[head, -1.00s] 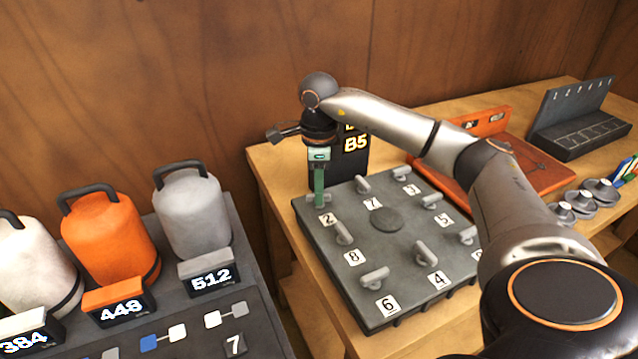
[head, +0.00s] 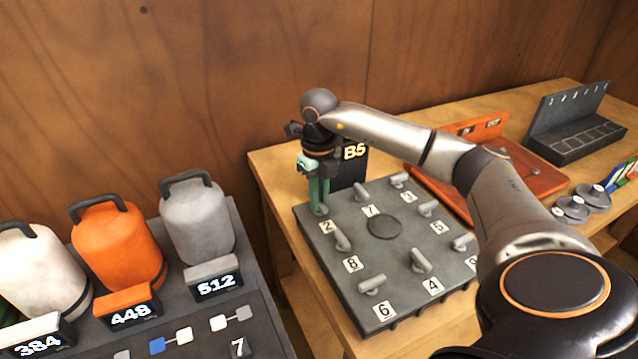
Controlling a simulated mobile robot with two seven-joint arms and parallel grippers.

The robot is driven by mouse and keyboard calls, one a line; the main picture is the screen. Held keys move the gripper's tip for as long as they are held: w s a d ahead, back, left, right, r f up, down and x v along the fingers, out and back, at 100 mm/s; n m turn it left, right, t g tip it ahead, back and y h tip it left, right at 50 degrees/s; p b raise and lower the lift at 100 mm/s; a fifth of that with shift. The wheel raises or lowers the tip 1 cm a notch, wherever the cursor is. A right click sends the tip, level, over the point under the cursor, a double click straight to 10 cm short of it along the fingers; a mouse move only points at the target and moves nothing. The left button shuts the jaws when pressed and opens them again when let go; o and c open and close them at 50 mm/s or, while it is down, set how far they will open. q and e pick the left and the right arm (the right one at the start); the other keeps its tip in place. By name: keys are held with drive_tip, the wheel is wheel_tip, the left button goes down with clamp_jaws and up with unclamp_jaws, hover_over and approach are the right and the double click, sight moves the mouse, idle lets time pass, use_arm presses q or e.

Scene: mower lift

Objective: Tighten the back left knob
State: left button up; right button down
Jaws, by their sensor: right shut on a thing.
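A dark grey plate (head: 400,290) on the wooden table carries several grey lever knobs and numbered labels. The back left knob (head: 319,210), by label 2 (head: 327,227), is mostly hidden by my right gripper. My right gripper (head: 319,206) points straight down at that corner, its green fingers shut on the knob. Other knobs stand near labels 7 (head: 361,192), 8 (head: 342,239) and 6 (head: 372,285). A flat round disc (head: 384,226) sits in the plate's middle. My left gripper is not in view.
A dark sign reading B5 (head: 355,152) stands just behind the gripper. An orange tray (head: 530,165), a dark grey stand (head: 575,125) and round grey weights (head: 572,208) are at the right. Grey, orange and white canisters (head: 118,250) stand at the left.

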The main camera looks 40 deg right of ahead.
drive_tip(key=shift+r+m+p, duration=0.1)
drive_tip(key=shift+m+p, duration=0.2)
drive_tip(key=shift+m, duration=0.9)
drive_tip(key=c, duration=0.9)
unclamp_jaws()
drive_tip(key=shift+o, duration=0.2)
wheel_tip(320, 180, up, 12)
drive_tip(key=shift+r, duration=0.2)
